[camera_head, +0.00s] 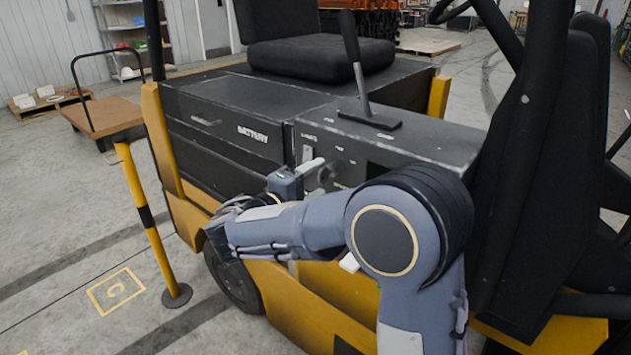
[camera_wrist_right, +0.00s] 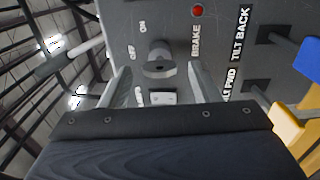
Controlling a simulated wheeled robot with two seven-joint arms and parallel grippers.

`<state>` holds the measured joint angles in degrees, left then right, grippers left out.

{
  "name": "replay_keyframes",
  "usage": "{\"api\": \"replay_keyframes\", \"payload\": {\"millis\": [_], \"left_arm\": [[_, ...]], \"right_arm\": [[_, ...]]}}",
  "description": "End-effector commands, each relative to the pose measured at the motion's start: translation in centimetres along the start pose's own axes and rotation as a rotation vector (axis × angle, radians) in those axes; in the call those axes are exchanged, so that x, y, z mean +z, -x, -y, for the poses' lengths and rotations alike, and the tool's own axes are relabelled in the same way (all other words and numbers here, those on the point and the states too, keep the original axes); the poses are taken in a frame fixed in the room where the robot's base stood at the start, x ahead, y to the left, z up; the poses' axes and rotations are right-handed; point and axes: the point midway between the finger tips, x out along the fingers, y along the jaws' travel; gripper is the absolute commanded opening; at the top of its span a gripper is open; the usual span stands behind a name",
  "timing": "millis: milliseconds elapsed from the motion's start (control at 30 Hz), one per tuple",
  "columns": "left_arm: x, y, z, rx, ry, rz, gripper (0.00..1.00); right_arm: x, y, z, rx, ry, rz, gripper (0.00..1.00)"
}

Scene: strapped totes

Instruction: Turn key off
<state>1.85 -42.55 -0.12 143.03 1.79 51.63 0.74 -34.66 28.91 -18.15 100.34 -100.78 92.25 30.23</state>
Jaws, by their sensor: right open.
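The key switch (camera_wrist_right: 160,60) is a grey round knob on the dark control panel (camera_wrist_right: 175,20) in the right wrist view. In the head view the panel is on the forklift's side, and the gripper partly hides the switch area. My right gripper (camera_wrist_right: 161,78) is open, its two fingers on either side of the knob with gaps showing. I cannot tell whether they touch the panel. My left gripper is not in view.
A red button (camera_wrist_right: 197,10) and "BRAKE" and "TILT" labels lie right of the switch. Blue (camera_wrist_right: 308,58) and yellow handles stand at the right edge. In the head view, a tall lever (camera_head: 357,75) rises above the panel, and a yellow post (camera_head: 146,215) stands left.

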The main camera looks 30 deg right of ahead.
Motion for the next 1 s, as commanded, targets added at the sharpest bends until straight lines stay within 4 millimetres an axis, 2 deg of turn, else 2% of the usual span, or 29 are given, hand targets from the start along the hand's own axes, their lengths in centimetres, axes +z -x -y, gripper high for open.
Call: {"api": "replay_keyframes", "payload": {"millis": [300,433,600,1000], "left_arm": [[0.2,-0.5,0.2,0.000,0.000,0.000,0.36],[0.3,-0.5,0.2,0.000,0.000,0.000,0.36],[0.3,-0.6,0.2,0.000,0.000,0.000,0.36],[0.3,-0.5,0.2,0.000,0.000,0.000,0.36]], "right_arm": [[-0.1,5.4,0.1,0.000,0.001,-0.005,0.56],[-0.1,6.7,0.1,0.000,0.002,-0.003,0.56],[0.0,7.3,0.1,-0.001,0.002,-0.002,0.56],[0.1,7.1,0.1,-0.005,0.003,0.000,0.56]]}}
